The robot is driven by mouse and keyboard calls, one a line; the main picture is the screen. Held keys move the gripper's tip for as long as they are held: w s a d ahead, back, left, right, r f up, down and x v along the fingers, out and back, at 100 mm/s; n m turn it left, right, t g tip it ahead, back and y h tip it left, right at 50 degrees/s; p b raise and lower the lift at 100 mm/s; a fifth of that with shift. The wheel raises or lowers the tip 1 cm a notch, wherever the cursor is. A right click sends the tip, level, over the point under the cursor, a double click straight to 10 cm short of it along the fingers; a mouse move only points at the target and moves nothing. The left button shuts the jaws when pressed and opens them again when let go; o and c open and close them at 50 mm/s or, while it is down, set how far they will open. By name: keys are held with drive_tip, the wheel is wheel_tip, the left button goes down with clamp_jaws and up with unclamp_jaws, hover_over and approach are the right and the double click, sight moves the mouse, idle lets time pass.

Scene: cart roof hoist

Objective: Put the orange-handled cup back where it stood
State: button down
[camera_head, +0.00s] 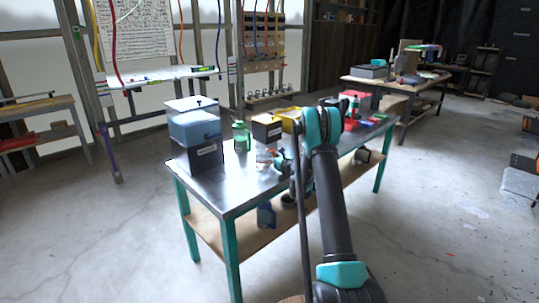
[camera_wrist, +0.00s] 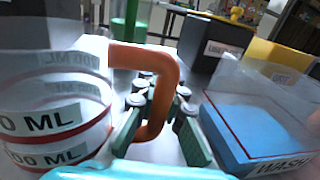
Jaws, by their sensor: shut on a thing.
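The orange-handled cup is a clear measuring cup (camera_wrist: 45,125) with red bands and "ML" labels, at the left of the wrist view. Its orange handle (camera_wrist: 168,72) runs between the fingers of my gripper (camera_wrist: 157,110), which is shut on it. In the head view, a small clear shape that looks like the cup (camera_head: 264,158) is over the metal tabletop, just left of my gripper (camera_head: 281,161). The cup's base is hidden, so I cannot tell whether it touches the tabletop.
In the wrist view, a clear container marked "WASH" with blue contents (camera_wrist: 255,130) is close on the right. A dark labelled box (camera_wrist: 215,48) and a green container (camera_wrist: 128,28) stand behind. The workbench (camera_head: 215,194) has bare metal at its front left.

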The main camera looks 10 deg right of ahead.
drive_tip(key=c, duration=1.6)
unclamp_jaws()
drive_tip(key=shift+f, duration=0.1)
